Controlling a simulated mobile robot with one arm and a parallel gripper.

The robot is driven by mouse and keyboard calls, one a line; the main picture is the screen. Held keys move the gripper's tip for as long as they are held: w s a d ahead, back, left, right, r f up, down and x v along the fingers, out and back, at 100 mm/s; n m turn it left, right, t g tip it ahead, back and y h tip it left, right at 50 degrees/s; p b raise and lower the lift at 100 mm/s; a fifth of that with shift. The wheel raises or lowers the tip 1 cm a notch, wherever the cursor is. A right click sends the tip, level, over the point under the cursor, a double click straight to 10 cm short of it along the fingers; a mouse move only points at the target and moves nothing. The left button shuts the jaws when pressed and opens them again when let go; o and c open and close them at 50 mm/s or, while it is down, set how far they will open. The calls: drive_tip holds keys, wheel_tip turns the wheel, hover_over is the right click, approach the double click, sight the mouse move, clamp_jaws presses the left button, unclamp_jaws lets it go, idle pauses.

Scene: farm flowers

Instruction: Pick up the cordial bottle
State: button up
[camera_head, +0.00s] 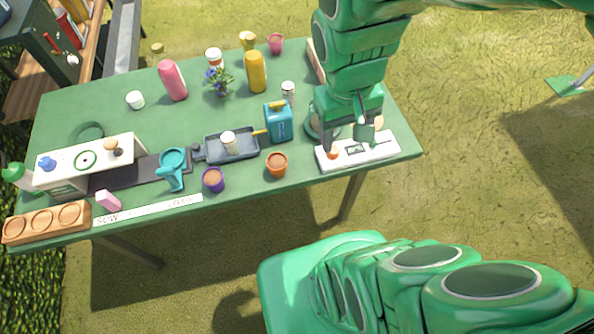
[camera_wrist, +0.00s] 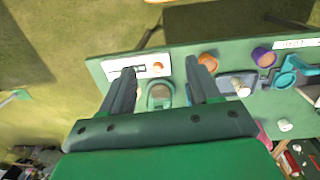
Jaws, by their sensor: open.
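Two bottles in the head view could be the cordial bottle, and I cannot tell which: a pink bottle (camera_head: 172,80) at the back left of the table and a yellow one (camera_head: 255,72) at the back middle. Both stand upright. A pink sliver, perhaps the pink bottle, shows beside my palm in the wrist view (camera_wrist: 263,133); the yellow one is not clearly seen there. My gripper (camera_head: 352,126) is above the table's right end, well to the right of both bottles. In the wrist view my gripper (camera_wrist: 160,68) has its fingers spread, with nothing held.
The green table (camera_head: 130,125) carries a white board with a dark display (camera_head: 380,154) below my gripper. A blue can (camera_head: 277,122), a flower plant (camera_head: 220,82), a grey tray (camera_head: 247,152) and small pots stand between my gripper and the pink bottle or nearby.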

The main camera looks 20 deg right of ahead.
drive_tip(key=w+d+f+n+t+h, duration=0.1)
drive_tip(key=w+d+t, duration=0.1)
drive_tip(key=w, duration=0.5)
drive_tip(key=w+d+f+t, duration=0.1)
drive_tip(key=w+d, duration=0.2)
drive_tip(key=w, duration=0.4)
drive_tip(key=n+t+y, duration=0.7)
drive_tip(key=t+y, duration=0.1)
drive_tip(key=y, duration=0.2)
approach(253, 38)
drive_tip(key=a+x, duration=0.1)
drive_tip(key=x, duration=0.3)
drive_tip(key=shift+w+d+x, duration=0.1)
drive_tip(key=shift+d+x, duration=0.05)
drive_tip(key=shift+x, duration=1)
drive_tip(key=shift+w+d+x, duration=0.1)
drive_tip(key=shift+d+x, duration=0.05)
drive_tip(key=shift+x, duration=0.95)
drive_tip(key=shift+w+d+x, duration=0.1)
drive_tip(key=shift+d+x, duration=0.05)
drive_tip(key=shift+x, duration=1)
drive_tip(key=shift+f, duration=0.15)
clamp_jaws()
